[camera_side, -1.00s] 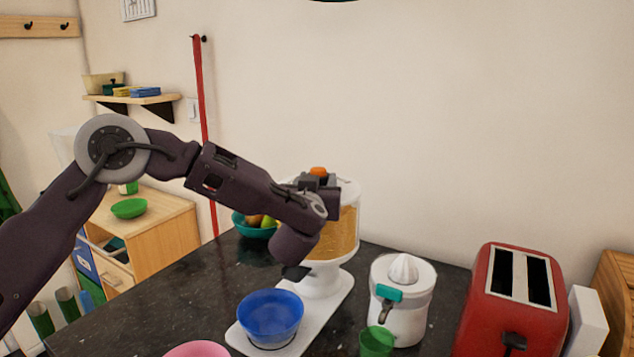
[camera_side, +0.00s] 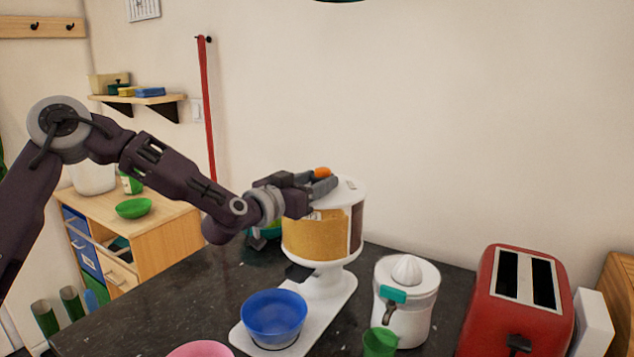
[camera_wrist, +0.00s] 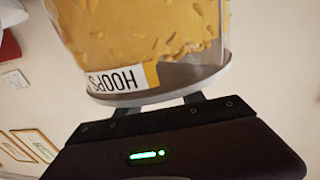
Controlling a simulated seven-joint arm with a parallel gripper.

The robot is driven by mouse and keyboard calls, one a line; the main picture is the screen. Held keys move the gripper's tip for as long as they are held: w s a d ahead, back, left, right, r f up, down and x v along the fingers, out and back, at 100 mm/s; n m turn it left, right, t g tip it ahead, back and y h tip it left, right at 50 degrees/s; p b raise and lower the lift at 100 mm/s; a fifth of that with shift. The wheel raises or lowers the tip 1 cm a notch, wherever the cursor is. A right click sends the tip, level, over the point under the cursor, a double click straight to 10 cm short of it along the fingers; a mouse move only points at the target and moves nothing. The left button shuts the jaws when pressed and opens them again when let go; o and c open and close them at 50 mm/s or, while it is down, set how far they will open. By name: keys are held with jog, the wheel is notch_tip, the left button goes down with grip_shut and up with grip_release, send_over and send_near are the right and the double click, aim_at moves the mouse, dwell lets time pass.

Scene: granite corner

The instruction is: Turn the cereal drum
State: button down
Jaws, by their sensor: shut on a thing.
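The cereal drum (camera_side: 316,240) stands upright on a white pedestal in the side view. A golden section with a pale label faces the camera, and a dark brown section shows at its right. In the wrist view the drum (camera_wrist: 150,30) appears upside down, full of golden pieces, with a label reading HOOPS. An orange knob (camera_side: 322,172) sits on the white lid. My gripper (camera_side: 318,183) reaches over the lid from the left and is shut on the knob, whose lower part the fingers hide. A blue bowl (camera_side: 273,313) sits on the white base in front of the drum.
A white juicer (camera_side: 408,318) and green cup (camera_side: 379,342) stand right of the drum, then a red toaster (camera_side: 517,310). A pink bowl (camera_side: 200,350) is at the front edge. A fruit bowl is partly hidden behind my arm. The counter's left (camera_side: 190,292) is clear.

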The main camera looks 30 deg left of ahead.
dwell(0.4)
jog(key=c, duration=0.7)
grip_release()
jog(key=s, duration=0.4)
jog(key=s+a, duration=0.1)
jog(key=s, duration=0.2)
